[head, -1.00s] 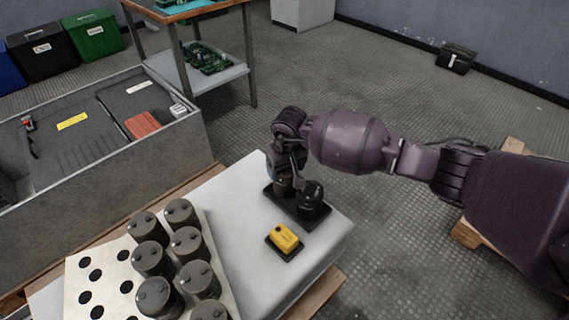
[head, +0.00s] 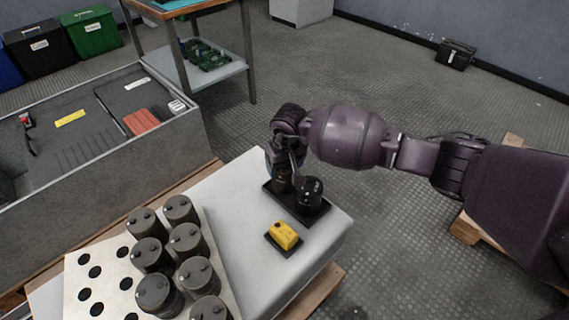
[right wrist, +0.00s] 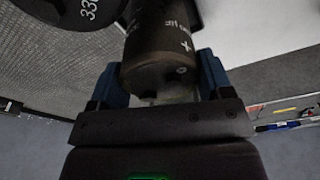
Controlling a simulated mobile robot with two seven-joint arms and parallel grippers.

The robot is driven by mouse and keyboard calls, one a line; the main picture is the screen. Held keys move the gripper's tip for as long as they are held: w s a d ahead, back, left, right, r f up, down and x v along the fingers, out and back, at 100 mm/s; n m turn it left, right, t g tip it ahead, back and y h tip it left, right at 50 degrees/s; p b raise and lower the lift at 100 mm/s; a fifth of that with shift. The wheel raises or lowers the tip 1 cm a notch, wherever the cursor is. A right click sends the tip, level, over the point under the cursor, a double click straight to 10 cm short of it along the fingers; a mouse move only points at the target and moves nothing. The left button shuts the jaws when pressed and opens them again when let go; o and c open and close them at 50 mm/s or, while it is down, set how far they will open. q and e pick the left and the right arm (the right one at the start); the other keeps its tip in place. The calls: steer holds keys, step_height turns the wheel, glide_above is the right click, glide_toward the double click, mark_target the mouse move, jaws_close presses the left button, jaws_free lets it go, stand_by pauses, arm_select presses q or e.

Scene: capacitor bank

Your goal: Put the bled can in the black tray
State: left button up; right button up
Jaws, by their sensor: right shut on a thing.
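My right gripper (head: 283,170) is at the far end of the black tray (head: 291,208), on the pale worktop. It is shut on a dark grey-brown can (head: 281,185), which looks upright at the tray's far end. Whether its base touches the tray floor is hard to tell. In the right wrist view the can (right wrist: 160,50) sits between the blue fingers (right wrist: 160,85). A darker black can (head: 310,192) stands in the near end of the tray. It shows partly in the right wrist view (right wrist: 70,10). My left gripper is out of view.
A yellow device (head: 284,234) on a black base sits in front of the tray. A white rack (head: 105,282) with round holes holds several dark cans at the left. A grey open cabinet (head: 120,180) stands behind. The worktop left of the tray is clear.

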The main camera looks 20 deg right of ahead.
steer(key=shift+f+b, duration=0.3)
steer(key=shift+f, duration=0.25)
stand_by(1.4)
steer(key=o, duration=1.1)
steer(key=shift+o, duration=1)
steer(key=shift+f, duration=0.1)
